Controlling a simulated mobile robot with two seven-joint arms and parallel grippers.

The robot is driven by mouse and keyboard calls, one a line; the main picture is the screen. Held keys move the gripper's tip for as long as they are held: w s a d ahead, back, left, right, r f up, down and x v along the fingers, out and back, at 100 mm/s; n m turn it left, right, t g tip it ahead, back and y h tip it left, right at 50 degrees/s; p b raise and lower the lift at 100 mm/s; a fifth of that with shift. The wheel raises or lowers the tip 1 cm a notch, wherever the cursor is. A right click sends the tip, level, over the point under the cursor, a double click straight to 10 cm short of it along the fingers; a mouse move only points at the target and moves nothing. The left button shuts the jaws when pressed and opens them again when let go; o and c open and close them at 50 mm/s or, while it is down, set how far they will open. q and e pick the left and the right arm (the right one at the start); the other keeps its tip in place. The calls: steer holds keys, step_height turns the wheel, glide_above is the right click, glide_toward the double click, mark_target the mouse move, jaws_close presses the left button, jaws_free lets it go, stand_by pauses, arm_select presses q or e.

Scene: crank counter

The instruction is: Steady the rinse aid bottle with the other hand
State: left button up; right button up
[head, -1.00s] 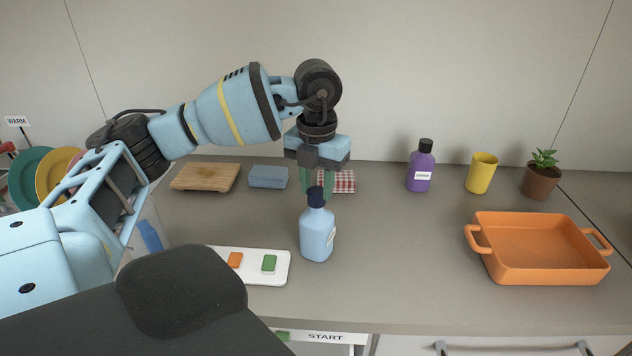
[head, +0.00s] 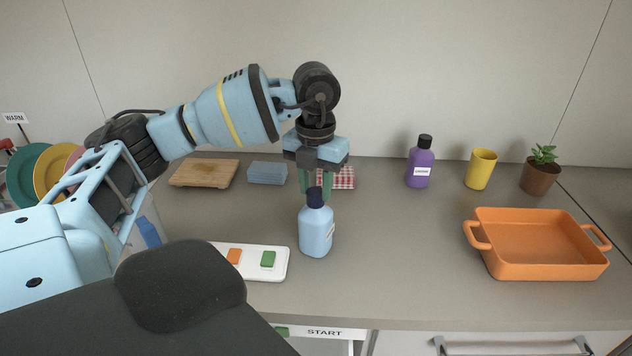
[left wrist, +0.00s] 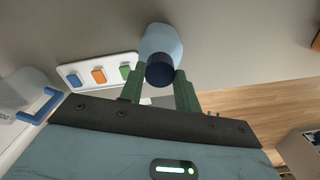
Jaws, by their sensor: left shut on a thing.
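The light-blue bottle with a dark-blue cap, which I take for the rinse aid bottle (head: 316,236), stands upright on the counter in the middle of the head view; its label is turned too far to read. My left gripper (head: 316,188) points down from above, shut on the bottle's cap, with a green finger on each side. In the left wrist view the bottle (left wrist: 161,42) shows cap-first between the two fingers of the left gripper (left wrist: 160,76). My right gripper is in neither view.
A white button panel (head: 252,261) lies close left of the bottle. An orange dish (head: 545,268), purple bottle (head: 420,168), yellow cup (head: 481,170) and potted plant (head: 540,174) stand to the right. A wooden board (head: 204,173) and blue sponge-like block (head: 267,173) lie behind. The counter between bottle and dish is clear.

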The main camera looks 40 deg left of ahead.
mark_target(315, 192)
arm_select(q)
steer(key=shift+f, duration=0.25)
steer(key=o, duration=1)
steer(key=shift+r, duration=3.95)
steer(key=shift+s+f, duration=0.1)
